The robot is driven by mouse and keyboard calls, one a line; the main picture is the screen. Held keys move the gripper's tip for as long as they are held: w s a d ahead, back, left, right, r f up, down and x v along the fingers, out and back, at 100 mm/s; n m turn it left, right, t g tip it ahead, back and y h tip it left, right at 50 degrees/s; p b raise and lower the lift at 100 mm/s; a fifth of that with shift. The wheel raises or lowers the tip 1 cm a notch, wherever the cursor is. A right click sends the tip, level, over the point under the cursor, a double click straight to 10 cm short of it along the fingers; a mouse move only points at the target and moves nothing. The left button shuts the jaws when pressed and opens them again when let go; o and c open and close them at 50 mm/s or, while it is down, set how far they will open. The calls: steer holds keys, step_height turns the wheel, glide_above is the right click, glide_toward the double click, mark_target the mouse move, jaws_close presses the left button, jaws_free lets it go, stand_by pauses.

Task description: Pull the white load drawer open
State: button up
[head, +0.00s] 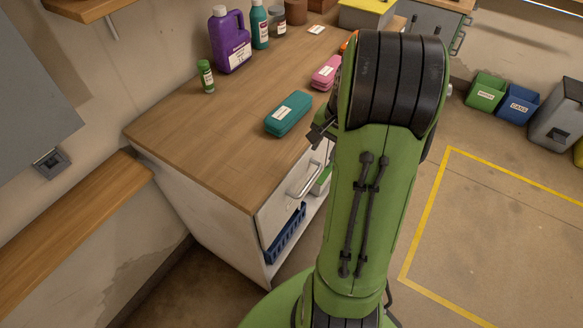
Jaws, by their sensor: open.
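The white drawer (275,212) is in the front of the wooden-topped cabinet, just under the counter edge. It looks flush with the cabinet. Its metal bar handle (305,183) shows left of my green arm; the drawer's right part is hidden behind the arm. My gripper (321,130) shows only as a small dark part at the arm's left edge, above the handle in the picture and apart from it. The rest of the gripper is hidden by the arm. It is open, and I see nothing held.
A teal case (288,114) and a pink case (326,73) lie on the worktop (205,135). A green bottle (206,76) and purple jug (230,42) stand behind. A blue basket (285,235) sits below the drawer. Yellow-lined floor (490,235) at right is clear.

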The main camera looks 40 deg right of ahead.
steer(key=f, duration=0.1)
steer(key=b, duration=0.5)
glide_toward(310, 181)
steer(key=f, duration=0.2)
steer(key=w+f, duration=0.1)
steer(key=f, duration=0.5)
steer(key=shift+w+a, duration=0.15)
steer(key=shift+a, duration=0.15)
steer(key=shift+r, duration=0.1)
jaws_close()
